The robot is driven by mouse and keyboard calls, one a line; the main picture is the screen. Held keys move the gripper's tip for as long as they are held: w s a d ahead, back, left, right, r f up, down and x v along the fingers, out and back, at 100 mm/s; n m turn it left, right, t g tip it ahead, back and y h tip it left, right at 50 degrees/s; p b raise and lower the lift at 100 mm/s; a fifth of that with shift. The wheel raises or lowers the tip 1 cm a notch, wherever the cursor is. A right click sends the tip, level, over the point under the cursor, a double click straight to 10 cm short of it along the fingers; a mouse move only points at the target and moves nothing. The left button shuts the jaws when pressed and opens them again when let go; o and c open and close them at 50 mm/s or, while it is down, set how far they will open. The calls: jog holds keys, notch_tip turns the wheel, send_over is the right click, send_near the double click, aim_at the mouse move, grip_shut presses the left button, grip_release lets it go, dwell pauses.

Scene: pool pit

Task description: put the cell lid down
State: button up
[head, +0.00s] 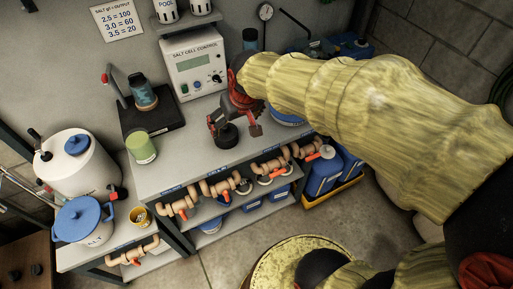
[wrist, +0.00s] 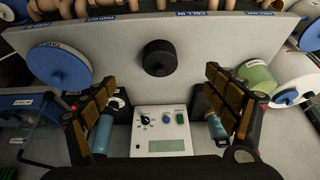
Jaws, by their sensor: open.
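A short black round cap, which I take to be the cell lid (head: 227,135), sits on the grey bench top near its front edge. It also shows in the wrist view (wrist: 159,58), resting flat and apart from both fingers. My gripper (head: 235,128) is above the bench at the lid, with red parts showing in the head view. In the wrist view my gripper (wrist: 165,85) has its two fingers spread wide with nothing between them. A teal clear cell (head: 143,92) stands on a black stand at the back left of the bench.
The salt cell control box (head: 195,62) stands behind my gripper. A green cup (head: 141,147) is at the bench's left edge. A blue disc (wrist: 58,66) lies beside the lid. Pipes with red-handled valves (head: 220,187) run below the front edge. Bare bench surrounds the lid.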

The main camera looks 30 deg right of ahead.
jog(key=s+r, duration=0.2)
jog(key=s, duration=0.7)
jog(key=s+r, duration=0.3)
jog(key=s, duration=0.6)
jog(key=shift+s+t, duration=0.25)
jog(key=shift+t, duration=0.15)
